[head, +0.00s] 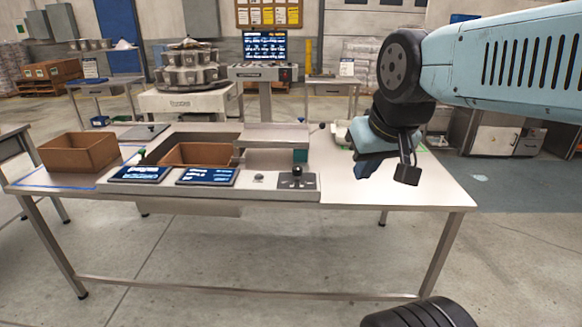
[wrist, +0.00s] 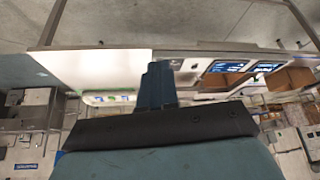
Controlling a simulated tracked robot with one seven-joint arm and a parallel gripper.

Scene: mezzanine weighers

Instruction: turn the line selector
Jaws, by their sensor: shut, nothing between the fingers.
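The line selector looks to be the black-knobbed control (head: 297,173) on a small grey plate at the right end of the bench console, in the head view. Its marks are too small to read. My gripper (head: 362,168) hangs above the right part of the bench, to the right of the selector and apart from it. Its blue fingers are shut and empty. In the wrist view my gripper (wrist: 156,73) points toward the bench, and the console panel is beside the fingertips; I cannot make out the selector's setting there.
The console has two blue screens (head: 207,177) and a small round button (head: 258,178). A brown bin (head: 78,152) stands at the left of the bench, and another (head: 197,154) sits behind the screens. The bench top (head: 400,190) at right front is bare.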

